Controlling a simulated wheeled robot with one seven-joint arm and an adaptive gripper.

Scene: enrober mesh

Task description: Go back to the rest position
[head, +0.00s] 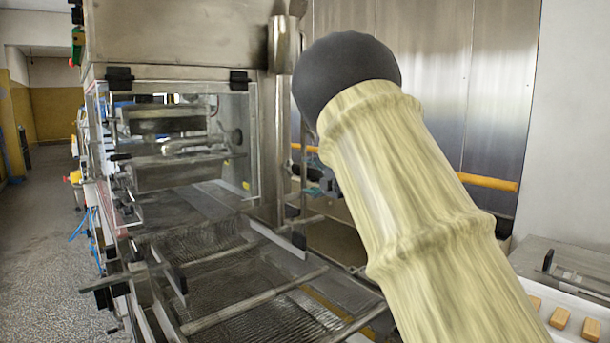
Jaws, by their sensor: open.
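My arm (400,190), in a pale yellow ribbed sleeve with a dark rounded joint at its top, rises from the bottom right and fills the middle of the head view. My gripper cannot be made out; the arm hides what lies behind it. A small dark and bluish part (322,181) shows at the arm's left edge, and I cannot tell what it belongs to.
The steel enrober (180,40) stands at the left with a clear guard (245,150) and a wire mesh belt (255,318). A white tray (540,292) with several brown bars (559,318) is at the lower right. Open floor (40,240) lies far left.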

